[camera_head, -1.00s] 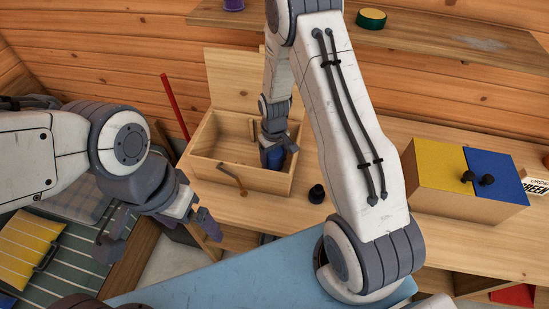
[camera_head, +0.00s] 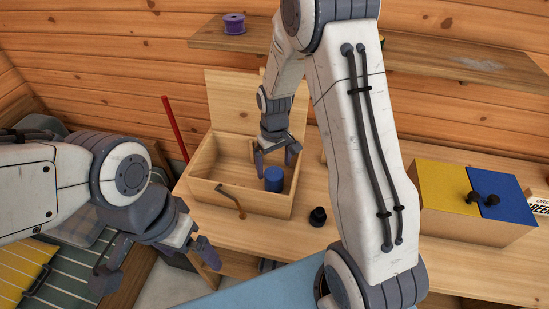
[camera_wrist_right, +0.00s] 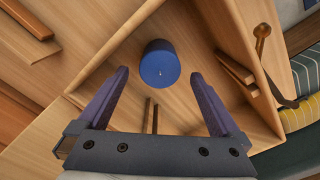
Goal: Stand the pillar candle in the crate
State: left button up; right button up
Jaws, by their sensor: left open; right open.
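The blue pillar candle (camera_head: 274,179) stands upright in the wooden crate (camera_head: 213,194), toward its right side. In the right wrist view the candle (camera_wrist_right: 160,64) shows its round top with a wick, and bare crate floor lies around it. My right gripper (camera_head: 275,163) is open above the candle, and its fingers are clear of it; in the right wrist view the gripper (camera_wrist_right: 157,85) has nothing between its fingers. My left gripper (camera_head: 160,264) is open and empty, in front and to the left of the crate.
The crate's lid stands open at the back. A curved handle (camera_head: 231,197) is at the crate's front. A small black object (camera_head: 318,217) stands right of the crate. A yellow and blue box (camera_head: 470,205) stands further right. A red stick (camera_head: 174,128) leans at the left.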

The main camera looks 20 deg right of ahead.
aim_at(274, 173)
jog(key=shift+r, duration=2.1)
notch_tip(274, 173, down, 12)
jog(key=shift+f+p, duration=0.2)
jog(key=shift+p, duration=0.7)
notch_tip(274, 173, up, 3)
jog(key=shift+r+b, duration=0.2)
jog(key=shift+b, duration=0.15)
jog(key=shift+r, duration=0.35)
